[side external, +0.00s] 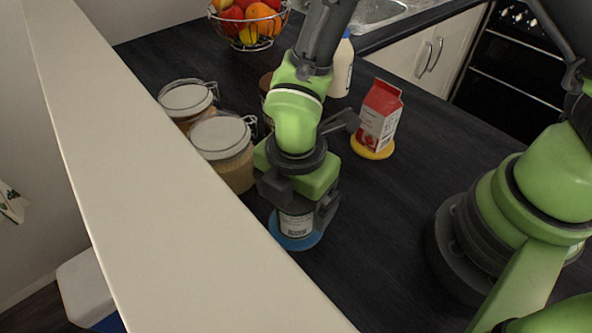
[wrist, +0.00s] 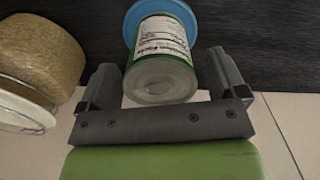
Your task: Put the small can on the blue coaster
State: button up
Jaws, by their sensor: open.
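The small can (side external: 296,224) has a white label with dark print and stands upright on the blue coaster (side external: 291,241) in the side external view. In the wrist view the can (wrist: 161,62) shows its pale metal end and green edges, with the blue coaster (wrist: 132,14) behind it. My gripper (side external: 299,213) is directly over the can, pointing down. Its fingers (wrist: 160,78) are on either side of the can, open, with a gap visible on each side. The upper part of the can is hidden by my gripper in the side external view.
Two glass jars (side external: 224,150) (side external: 188,101) with pale lids stand left of my gripper. A white bottle (side external: 341,68) and fruit basket (side external: 247,20) are behind. A pale ledge (side external: 170,170) borders the dark counter.

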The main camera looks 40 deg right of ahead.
notch_tip(320, 180, up, 12)
jog(key=shift+f, duration=0.2)
jog(key=s+d+r+m+t+y, duration=0.1)
jog(key=s+d+r+m+t, duration=0.2)
jog(key=d+r+m, duration=0.4)
jog(key=s+d+r+m+t+y, duration=0.1)
jog(key=s+d+r+m+t, duration=0.3)
jog(key=m, duration=1.3)
jog(key=s+d+r, duration=0.1)
jog(key=d+r, duration=0.2)
jog(key=d, duration=0.1)
jog(key=shift+s+d+r+m, duration=0.15)
jog(key=shift+s+d+m, duration=0.1)
jog(key=shift+s+m, duration=0.15)
